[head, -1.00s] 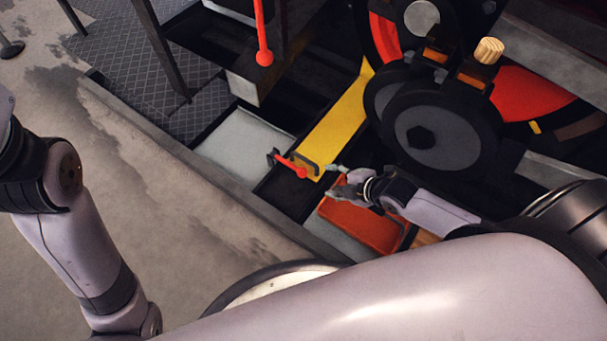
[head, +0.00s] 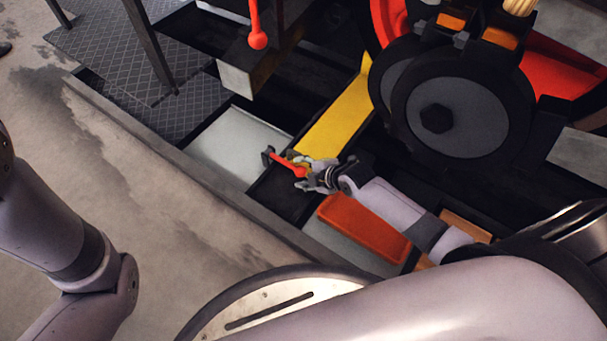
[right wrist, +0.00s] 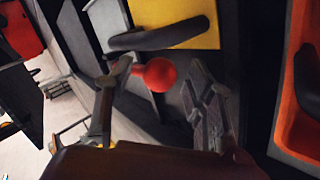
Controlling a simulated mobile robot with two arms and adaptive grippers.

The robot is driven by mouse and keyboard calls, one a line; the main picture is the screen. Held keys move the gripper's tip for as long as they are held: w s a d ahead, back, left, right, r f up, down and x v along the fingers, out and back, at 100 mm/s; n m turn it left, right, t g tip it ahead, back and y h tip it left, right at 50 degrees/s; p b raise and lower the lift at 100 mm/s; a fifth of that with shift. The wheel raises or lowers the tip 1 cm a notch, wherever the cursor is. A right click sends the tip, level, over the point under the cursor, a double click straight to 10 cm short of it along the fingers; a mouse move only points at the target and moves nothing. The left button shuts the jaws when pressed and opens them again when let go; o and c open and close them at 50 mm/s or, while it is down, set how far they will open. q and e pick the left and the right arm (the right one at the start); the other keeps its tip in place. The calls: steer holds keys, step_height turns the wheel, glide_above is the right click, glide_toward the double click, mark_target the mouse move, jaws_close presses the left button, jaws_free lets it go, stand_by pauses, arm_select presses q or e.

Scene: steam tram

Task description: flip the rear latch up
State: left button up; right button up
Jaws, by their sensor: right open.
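The rear latch (head: 283,161) is a short red lever with a round red knob, on a dark bracket near the end of the yellow panel. It lies low, slanting down to the right in the head view. My right gripper (head: 305,177) is at the knob end, open. In the right wrist view the red knob (right wrist: 159,75) shows between the two spread fingers of the gripper (right wrist: 162,88); I cannot tell whether either finger touches it. My left arm shows at the left edge, but its gripper is out of the picture.
A black handle (right wrist: 155,37) crosses the yellow panel (head: 338,120) close to the knob. An orange-red tray (head: 362,228) lies beside my right forearm. Large dark wheels (head: 455,118) stand at right. Concrete floor at left is open.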

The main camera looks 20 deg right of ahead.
jaws_close()
stand_by(0.7)
